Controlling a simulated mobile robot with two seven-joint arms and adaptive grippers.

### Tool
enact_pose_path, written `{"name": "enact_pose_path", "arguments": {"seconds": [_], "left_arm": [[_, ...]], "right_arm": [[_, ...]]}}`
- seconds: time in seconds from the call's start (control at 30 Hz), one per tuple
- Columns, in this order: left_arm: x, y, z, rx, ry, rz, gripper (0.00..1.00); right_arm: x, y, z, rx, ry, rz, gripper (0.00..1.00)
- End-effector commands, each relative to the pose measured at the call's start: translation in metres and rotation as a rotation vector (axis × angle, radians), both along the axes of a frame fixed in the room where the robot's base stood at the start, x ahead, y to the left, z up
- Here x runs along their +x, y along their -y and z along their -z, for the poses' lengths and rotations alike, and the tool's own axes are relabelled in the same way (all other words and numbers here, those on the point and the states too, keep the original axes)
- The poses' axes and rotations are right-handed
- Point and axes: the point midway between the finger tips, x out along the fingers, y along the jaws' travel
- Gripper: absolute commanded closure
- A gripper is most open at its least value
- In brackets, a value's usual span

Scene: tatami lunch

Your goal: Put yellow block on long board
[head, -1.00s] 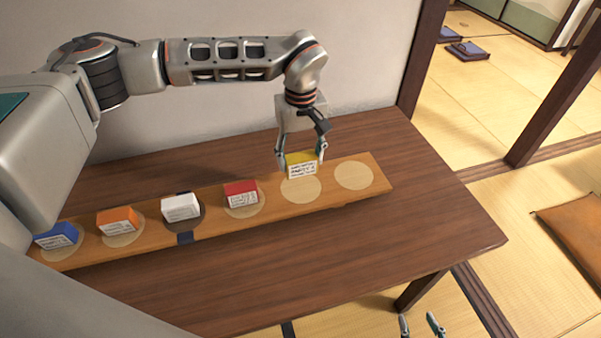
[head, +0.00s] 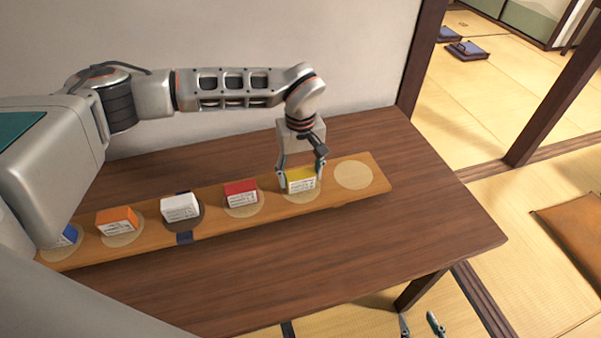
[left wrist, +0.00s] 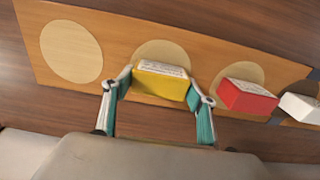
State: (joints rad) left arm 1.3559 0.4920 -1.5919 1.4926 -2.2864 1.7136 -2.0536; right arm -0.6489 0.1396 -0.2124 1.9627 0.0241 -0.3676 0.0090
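The yellow block (head: 301,180) has a white printed face and is over the second pale circle from the right end of the long board (head: 333,191). It looks at or very near the board's surface; I cannot tell if it touches. My left gripper (head: 301,174) has its fingers on both sides of the block, seemingly shut on it. In the left wrist view the yellow block (left wrist: 160,86) is between the teal fingertips (left wrist: 160,88), with part of its circle showing behind. My right gripper (head: 421,325) is at the bottom edge, fingers apart and empty.
Red (head: 241,194), white (head: 181,208), orange (head: 117,221) and blue (head: 66,237) blocks stand on circles to the left. My arm partly hides the blue one. The rightmost circle (head: 353,175) is empty. The brown table (head: 400,250) is clear in front of the board.

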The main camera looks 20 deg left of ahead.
Motion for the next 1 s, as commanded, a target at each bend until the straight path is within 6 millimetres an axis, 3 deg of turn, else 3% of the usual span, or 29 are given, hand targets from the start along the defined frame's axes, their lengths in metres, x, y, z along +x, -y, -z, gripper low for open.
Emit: {"name": "enact_pose_path", "arguments": {"seconds": [0.47, 0.57, 1.0], "left_arm": [[0.001, 0.0, -0.006, -0.001, 0.002, 0.0, 0.28], [0.001, 0.0, -0.018, -0.001, 0.003, 0.0, 0.28], [0.0, 0.0, -0.103, 0.0, 0.002, 0.0, 0.28]], "right_arm": [[0.001, 0.0, -0.002, 0.0, 0.001, 0.0, 0.6], [0.0, 0.0, -0.001, 0.0, 0.001, 0.0, 0.6], [0.0, 0.0, 0.001, 0.0, -0.001, 0.0, 0.6]]}}
